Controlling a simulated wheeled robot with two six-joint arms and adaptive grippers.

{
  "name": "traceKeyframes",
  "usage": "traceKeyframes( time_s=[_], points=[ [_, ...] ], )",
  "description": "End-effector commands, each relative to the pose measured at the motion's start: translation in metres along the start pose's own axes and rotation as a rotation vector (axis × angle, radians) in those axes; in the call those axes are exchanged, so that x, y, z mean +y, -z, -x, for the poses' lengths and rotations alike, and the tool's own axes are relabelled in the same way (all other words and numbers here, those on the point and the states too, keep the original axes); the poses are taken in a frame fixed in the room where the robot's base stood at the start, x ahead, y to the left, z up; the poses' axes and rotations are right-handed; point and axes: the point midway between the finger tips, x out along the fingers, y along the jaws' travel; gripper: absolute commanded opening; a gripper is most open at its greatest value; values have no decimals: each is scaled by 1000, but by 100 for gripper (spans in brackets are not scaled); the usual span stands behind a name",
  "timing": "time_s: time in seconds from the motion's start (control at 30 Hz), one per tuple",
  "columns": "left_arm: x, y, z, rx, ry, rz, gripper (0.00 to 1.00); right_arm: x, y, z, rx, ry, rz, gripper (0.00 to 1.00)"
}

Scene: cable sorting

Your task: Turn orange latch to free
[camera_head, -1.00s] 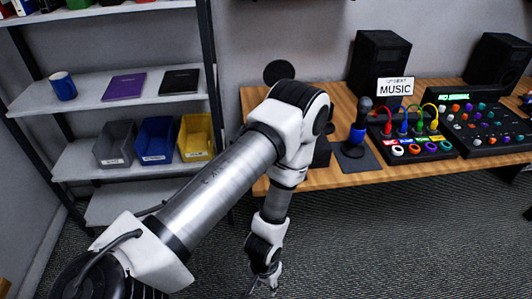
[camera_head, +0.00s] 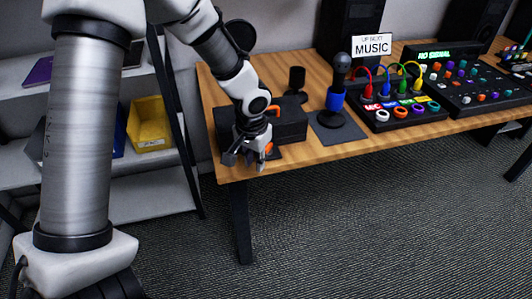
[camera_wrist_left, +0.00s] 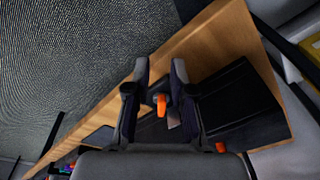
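A black box (camera_head: 291,122) sits at the left end of the wooden table, and it fills the right of the left wrist view (camera_wrist_left: 240,100). An orange latch (camera_head: 268,149) shows low at the box's front, beside my left gripper (camera_head: 247,160). A second orange piece (camera_head: 274,110) shows higher on the box. In the left wrist view, my left gripper (camera_wrist_left: 160,68) has its fingers apart, with one orange latch (camera_wrist_left: 161,103) seen in the gap. Whether a finger touches it I cannot tell. The other orange piece (camera_wrist_left: 220,147) is right of the gripper base. My right gripper is not in view.
A microphone with a blue band (camera_head: 335,98) stands on a dark mat right of the box. A panel with coloured cables (camera_head: 399,110) and a mixer (camera_head: 470,90) stand further right. A shelf with a yellow bin (camera_head: 150,124) is at left. The table's front edge is close below my gripper.

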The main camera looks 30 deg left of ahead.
Motion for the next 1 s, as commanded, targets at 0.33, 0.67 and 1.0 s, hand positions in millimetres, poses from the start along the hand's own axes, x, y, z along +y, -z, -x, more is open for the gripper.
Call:
traceKeyframes(
  time_s=[0.33,0.67,1.0],
  points=[
    [-6,44,56,273,-45,33,23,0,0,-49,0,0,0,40],
    [-3,60,-1,271,-46,33,23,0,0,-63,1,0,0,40],
    [-3,63,-9,273,-46,34,23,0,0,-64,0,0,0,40]
  ],
)
